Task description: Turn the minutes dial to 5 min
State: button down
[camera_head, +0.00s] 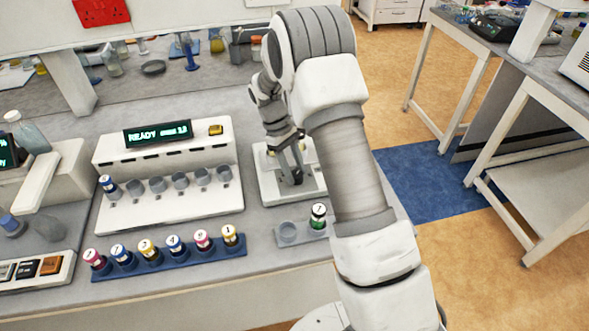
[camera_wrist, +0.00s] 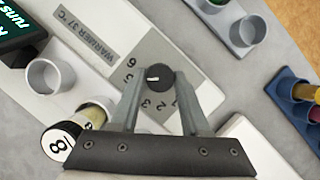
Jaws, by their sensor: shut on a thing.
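The minutes dial (camera_wrist: 160,78) is a small round black knob with a white pointer mark, on a grey panel with printed numbers. The pointer mark faces left in the wrist view; which number it lines up with is hard to tell. My gripper (camera_wrist: 159,88) has a finger on each side of the knob and is shut on it. The panel belongs to the white warmer (camera_wrist: 92,68), labelled "WARMER 37°C".
A vial labelled 8 (camera_wrist: 62,141) stands close beside my left finger in the wrist view, near an empty cup (camera_wrist: 50,75). In the head view, a vial labelled 7 (camera_head: 318,216) and a blue rack of several vials (camera_head: 190,262) stand in front.

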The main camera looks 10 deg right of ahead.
jog(key=shift+c, duration=2)
grip_release()
jog(key=shift+r, duration=0.1)
jog(key=v, duration=1.7)
jog(key=shift+r, duration=0.15)
